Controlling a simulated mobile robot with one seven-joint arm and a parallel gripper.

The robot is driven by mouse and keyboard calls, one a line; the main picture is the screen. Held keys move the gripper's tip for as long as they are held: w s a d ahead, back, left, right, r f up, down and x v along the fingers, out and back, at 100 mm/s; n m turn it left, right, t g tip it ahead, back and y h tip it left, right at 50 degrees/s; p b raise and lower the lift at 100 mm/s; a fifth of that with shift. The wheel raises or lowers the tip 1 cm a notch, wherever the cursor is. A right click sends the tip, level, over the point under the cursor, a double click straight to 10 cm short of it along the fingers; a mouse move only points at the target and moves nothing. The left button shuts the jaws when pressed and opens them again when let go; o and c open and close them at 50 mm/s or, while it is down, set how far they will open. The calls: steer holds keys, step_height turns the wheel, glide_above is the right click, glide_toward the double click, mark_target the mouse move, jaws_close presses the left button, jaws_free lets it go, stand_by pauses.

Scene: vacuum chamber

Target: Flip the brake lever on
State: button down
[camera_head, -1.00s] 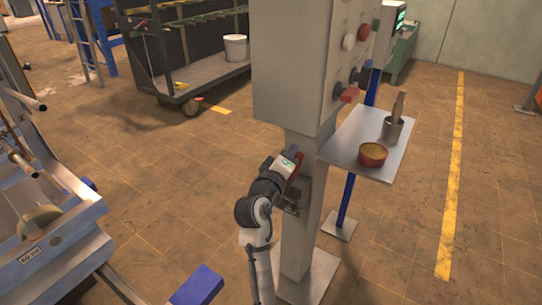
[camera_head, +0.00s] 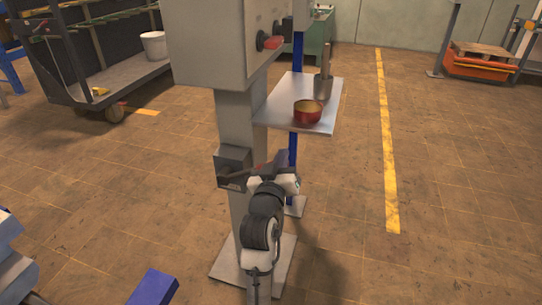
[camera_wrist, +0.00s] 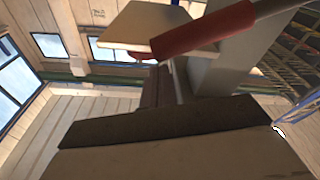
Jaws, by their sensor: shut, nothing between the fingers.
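The brake lever sits on a dark box (camera_head: 234,166) on the side of the grey pillar. Its red grip (camera_wrist: 203,30) and grey rod (camera_wrist: 275,7) show clearly at the top of the wrist view. In the head view the lever is small and partly hidden beside my gripper (camera_head: 279,160). My gripper is shut and empty, to the right of the dark box and close to the lever. Whether it touches the lever cannot be told. Dark and tan surfaces close to the lens fill the bottom of the wrist view.
A grey control cabinet (camera_head: 205,45) with knobs tops the pillar (camera_head: 236,120). A shelf (camera_head: 275,112) juts out to the right, holding a red bowl (camera_head: 307,112) and a metal cup (camera_head: 322,87).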

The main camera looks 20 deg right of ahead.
steer(key=shift+s+d+f+m+b, duration=0.15)
steer(key=shift+f+m+b, duration=0.1)
steer(key=shift+f, duration=0.1)
steer(key=shift+s+d+f+m+b, duration=0.1)
steer(key=shift+d+f+m+b, duration=0.05)
steer(key=shift+f+m, duration=0.15)
steer(key=shift+d+f, duration=0.1)
steer(key=shift+f, duration=0.05)
step_height(320, 180, up, 6)
steer(key=w+f+p, duration=0.1)
steer(key=p, duration=0.4)
steer(key=b+v, duration=0.3)
steer(key=v, duration=0.7)
steer(key=shift+w+a+f, duration=0.15)
steer(key=shift+a+f, duration=0.05)
steer(key=shift+a, duration=0.3)
steer(key=shift+a, duration=0.1)
